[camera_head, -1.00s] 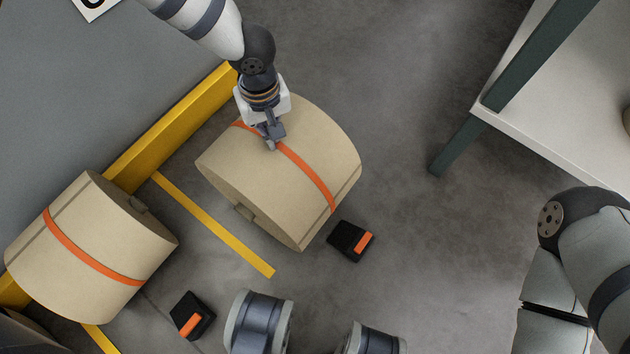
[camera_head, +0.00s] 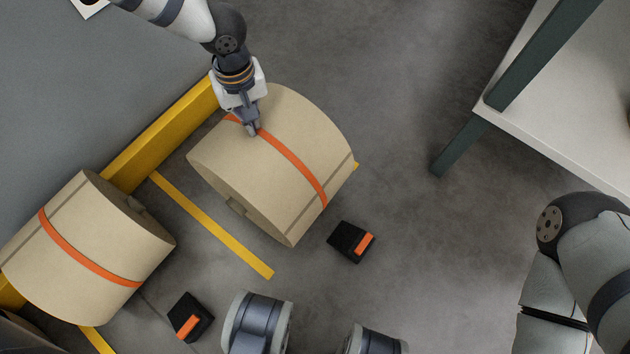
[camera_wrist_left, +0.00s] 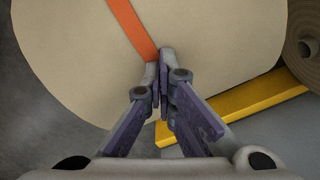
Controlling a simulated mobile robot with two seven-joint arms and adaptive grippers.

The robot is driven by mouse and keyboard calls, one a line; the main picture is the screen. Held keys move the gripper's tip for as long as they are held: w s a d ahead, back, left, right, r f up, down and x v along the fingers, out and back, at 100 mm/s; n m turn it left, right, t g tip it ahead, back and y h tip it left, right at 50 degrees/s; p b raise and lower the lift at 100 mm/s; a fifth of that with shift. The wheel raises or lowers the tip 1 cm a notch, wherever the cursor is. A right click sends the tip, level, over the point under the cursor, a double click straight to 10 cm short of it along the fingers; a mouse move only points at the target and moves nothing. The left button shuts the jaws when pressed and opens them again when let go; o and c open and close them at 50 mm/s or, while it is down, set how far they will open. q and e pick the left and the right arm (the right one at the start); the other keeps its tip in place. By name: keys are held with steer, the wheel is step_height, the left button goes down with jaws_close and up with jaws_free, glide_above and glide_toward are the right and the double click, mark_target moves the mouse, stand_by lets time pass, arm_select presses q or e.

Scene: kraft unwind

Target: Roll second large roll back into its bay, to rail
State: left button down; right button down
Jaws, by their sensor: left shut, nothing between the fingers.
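The second large roll (camera_head: 318,130), tan with an orange band, lies on its side on the floor right of the yellow rail (camera_head: 160,140). I cannot tell whether it touches the rail. My left gripper (camera_head: 253,130) is shut and empty, its fingertips at the roll's rail side by the orange band. In the left wrist view the shut fingers (camera_wrist_left: 160,65) are against or just in front of the roll (camera_wrist_left: 80,60), and the rail (camera_wrist_left: 240,103) shows beyond. My right arm shows at the right, its gripper out of view.
Another large roll (camera_head: 110,225) with an orange band sits at the lower left by the rail. A yellow floor line (camera_head: 215,228) runs between the rolls. Two black-and-orange blocks (camera_head: 351,241) (camera_head: 192,316) lie on the floor. A pale table (camera_head: 560,120) stands at right.

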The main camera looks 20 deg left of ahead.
arm_select(q)
steer(key=shift+w+a, duration=0.2)
steer(key=shift+a, duration=0.3)
steer(key=shift+w+a, duration=0.15)
steer(key=shift+a, duration=0.3)
steer(key=shift+w+a+f+b, duration=0.1)
steer(key=shift+w+a+b, duration=0.15)
steer(key=shift+a, duration=0.3)
steer(key=shift+w+a+b, duration=0.15)
steer(key=shift+a+b, duration=0.1)
steer(key=shift+a, duration=0.25)
steer(key=shift+w+a+f+b, duration=0.1)
steer(key=shift+w+a+b, duration=0.35)
steer(key=shift+a, duration=0.6)
steer(key=shift+w+a+f+b, duration=0.15)
steer(key=shift+w+a+b, duration=0.25)
steer(key=shift+a, duration=0.65)
steer(key=shift+w+a+f+b, duration=0.1)
steer(key=shift+w+a+b, duration=0.3)
steer(key=shift+a, duration=0.65)
steer(key=shift+s+r, duration=0.1)
step_height(320, 180, up, 5)
steer(key=shift+p, duration=1.25)
